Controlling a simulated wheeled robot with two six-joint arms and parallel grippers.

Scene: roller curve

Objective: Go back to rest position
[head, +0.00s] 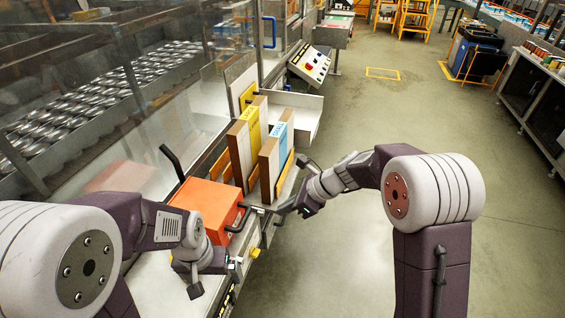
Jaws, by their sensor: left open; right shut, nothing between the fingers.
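My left gripper (213,283) is low in the head view, beside the front edge of the machine and near an orange box (207,203). It is open with nothing visible in it. My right gripper (284,210) is in the middle of the view, close to the machine's edge, to the right of the orange box and just below the upright boards. It is shut and empty. Its fingertips are small and dark. My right arm reaches in from the right with its elbow bent.
Upright boards with a yellow label (254,124) and a blue label (282,141) stand in a rack behind the orange box. Grey floor (385,130) is clear on the right, up to a dark cabinet (535,95).

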